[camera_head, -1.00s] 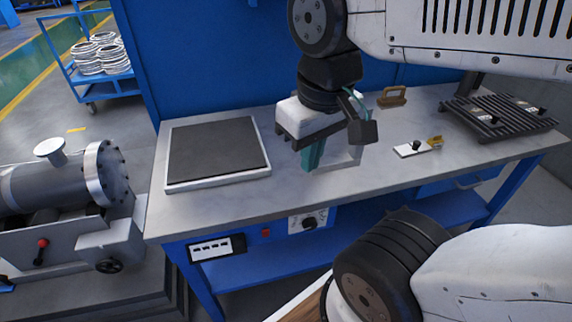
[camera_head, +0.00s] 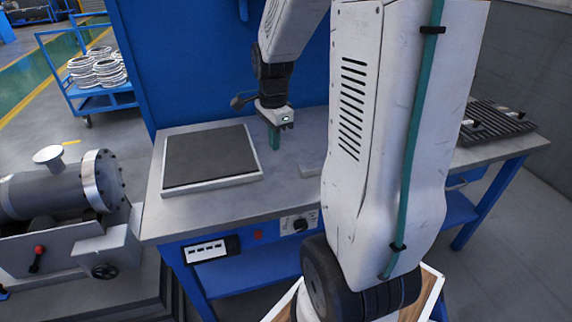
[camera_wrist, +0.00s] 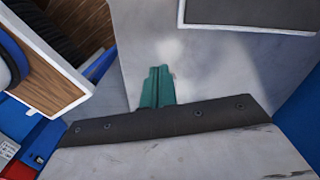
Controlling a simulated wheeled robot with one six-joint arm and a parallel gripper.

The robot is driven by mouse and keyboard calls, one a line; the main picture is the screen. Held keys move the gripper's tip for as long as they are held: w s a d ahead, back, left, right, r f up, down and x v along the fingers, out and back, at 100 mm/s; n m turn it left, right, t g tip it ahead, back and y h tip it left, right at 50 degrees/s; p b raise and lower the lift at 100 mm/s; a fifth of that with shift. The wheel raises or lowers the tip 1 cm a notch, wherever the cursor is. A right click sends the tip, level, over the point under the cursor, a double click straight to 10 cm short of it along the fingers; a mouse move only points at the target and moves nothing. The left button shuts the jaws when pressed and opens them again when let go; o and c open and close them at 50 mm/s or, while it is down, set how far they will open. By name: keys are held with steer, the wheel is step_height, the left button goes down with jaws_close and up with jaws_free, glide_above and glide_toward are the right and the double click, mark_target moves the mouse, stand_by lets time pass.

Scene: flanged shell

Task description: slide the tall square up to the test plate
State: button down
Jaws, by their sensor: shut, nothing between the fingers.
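The test plate (camera_head: 208,157), a dark flat slab with a pale rim, lies on the left part of the bench. Its edge also shows at the top right of the wrist view (camera_wrist: 250,14). A pale end of the tall square (camera_head: 309,171) shows on the bench to the right of the plate, apart from it; my arm hides the rest. The square is not seen in the wrist view. My gripper (camera_head: 274,140) points down between the plate and the square, nearer the plate's right edge. Its teal fingers (camera_wrist: 158,86) are together and empty.
A ribbed dark rack (camera_head: 490,122) stands at the bench's right end. The grey flanged shell (camera_head: 62,185) is left of the bench, and a blue cart with rings (camera_head: 98,92) stands behind. Bare bench top lies between plate and square.

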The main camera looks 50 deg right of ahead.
mark_target(295, 176)
steer(key=d+f+m, duration=0.1)
steer(key=f, duration=0.3)
steer(key=d+f+m, duration=0.1)
steer(key=f, duration=0.3)
steer(key=d+f, duration=0.1)
steer(key=f, duration=0.3)
steer(key=shift+w+d+f+m, duration=0.15)
steer(key=shift+w+f+m, duration=0.1)
steer(key=shift+m, duration=0.15)
steer(key=d, duration=0.1)
steer(key=s+d, duration=0.1)
steer(key=shift+s+d+f, duration=0.2)
steer(key=shift+s+d, duration=0.1)
steer(key=shift+d, duration=0.05)
steer(key=shift+s+d, duration=0.25)
steer(key=shift+d, duration=0.15)
